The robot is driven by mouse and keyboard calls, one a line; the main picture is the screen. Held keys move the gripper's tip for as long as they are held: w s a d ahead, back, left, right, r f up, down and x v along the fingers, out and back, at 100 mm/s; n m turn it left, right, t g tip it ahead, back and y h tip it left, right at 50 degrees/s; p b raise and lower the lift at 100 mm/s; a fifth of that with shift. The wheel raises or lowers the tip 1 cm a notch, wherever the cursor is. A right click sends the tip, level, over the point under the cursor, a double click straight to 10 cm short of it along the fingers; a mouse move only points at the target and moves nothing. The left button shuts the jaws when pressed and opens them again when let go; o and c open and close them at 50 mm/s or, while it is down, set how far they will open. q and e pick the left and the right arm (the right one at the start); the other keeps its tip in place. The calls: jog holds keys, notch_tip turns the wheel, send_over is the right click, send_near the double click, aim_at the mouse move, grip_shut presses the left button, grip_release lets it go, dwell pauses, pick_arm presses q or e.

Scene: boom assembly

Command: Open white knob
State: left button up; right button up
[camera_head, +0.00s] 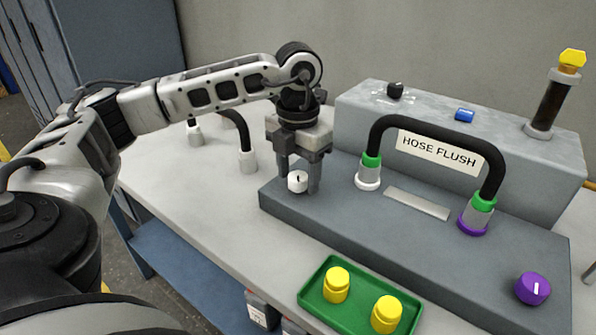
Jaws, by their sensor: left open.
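The white knob (298,181) sits on the left end of the grey base panel (400,222), with a dark mark on its top. My left gripper (300,186) points down over the white knob. Its two fingers are apart, one on each side of the knob, and I cannot tell whether they touch it. My right gripper does not show.
A black hose (437,125) arches over the panel beside the "HOSE FLUSH" label (438,151). A purple knob (533,288) is at the panel's right end. A green tray (318,296) with two yellow caps stands in front. Another hose (240,130) is behind my left arm.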

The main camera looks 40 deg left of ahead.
pick_arm(q)
jog(key=c, duration=1)
jog(key=shift+n, duration=0.3)
jog(key=n, duration=0.4)
jog(key=shift+n, duration=1.6)
jog(key=shift+p, duration=0.3)
jog(key=o, duration=1)
